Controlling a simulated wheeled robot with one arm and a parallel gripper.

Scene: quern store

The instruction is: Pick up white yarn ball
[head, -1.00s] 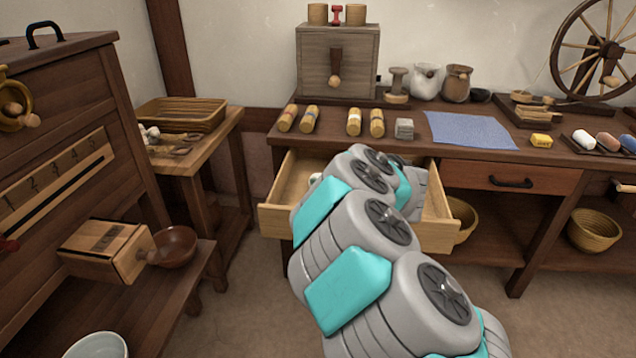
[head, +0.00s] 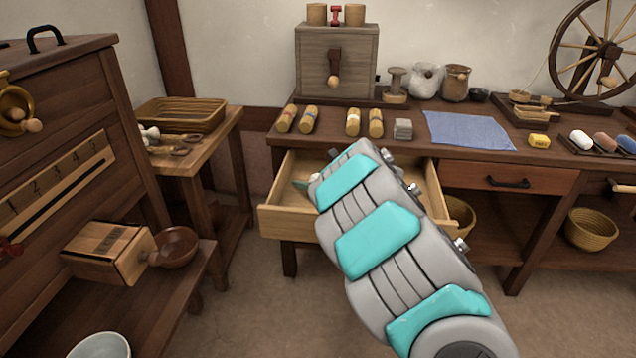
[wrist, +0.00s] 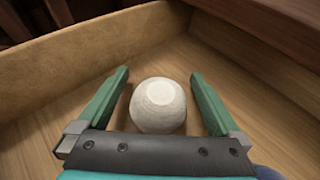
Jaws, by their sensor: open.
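In the wrist view, the white yarn ball (wrist: 158,105) rests on the wooden floor of an open drawer. My gripper (wrist: 158,80) is open, with one green finger to the left of the ball and one to the right. Gaps show between the ball and both fingers. In the head view, the open drawer (head: 284,224) sticks out from the bench, and my arm reaches into it. A small part of my gripper (head: 302,184) shows inside the drawer. The ball is hidden behind my arm in the head view.
The drawer walls (wrist: 90,45) stand close around my gripper. The bench top (head: 455,135) above holds yarn rolls, a grey block and a blue cloth (head: 470,130). A wooden cabinet (head: 60,130) stands at the left. Floor shows between the cabinet and the bench.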

